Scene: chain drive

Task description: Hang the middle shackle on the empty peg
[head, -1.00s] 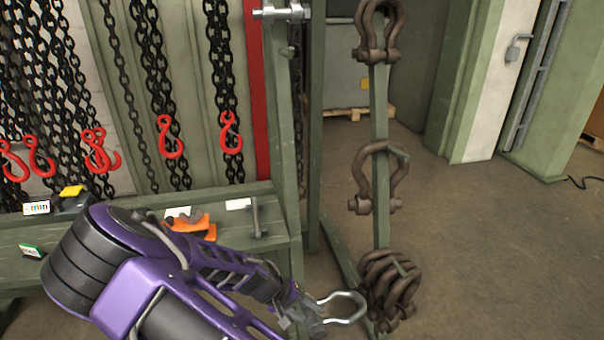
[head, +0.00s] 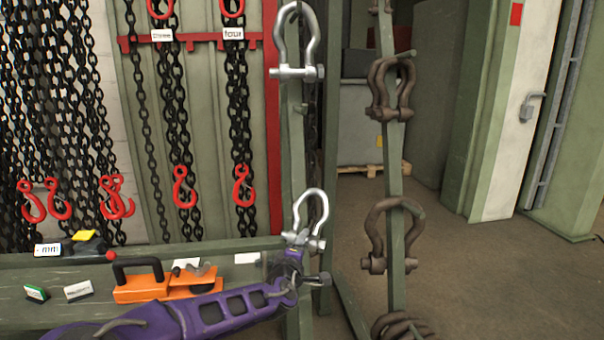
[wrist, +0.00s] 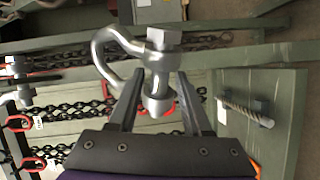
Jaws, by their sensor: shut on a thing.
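A silver bow shackle (head: 312,210) is held by my gripper (head: 302,250) in front of the green post (head: 292,140), its bow upward and its pin at the bottom. In the wrist view, my gripper (wrist: 157,92) is shut on the pin end of this shackle (wrist: 106,52). Another silver shackle (head: 312,40) hangs higher on the same post. A bare rod with a grey block (wrist: 247,112) stands out from a green board in the wrist view. I cannot tell whether it is the empty peg. I cannot tell whether the held shackle touches the post.
Rusty shackles (head: 380,232) hang on a second green post (head: 397,180) to the right, with more above and below. Black chains with red hooks (head: 184,187) hang at the left. A bench (head: 60,290) holds an orange tool (head: 150,290) and small cards. Floor is open at the right.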

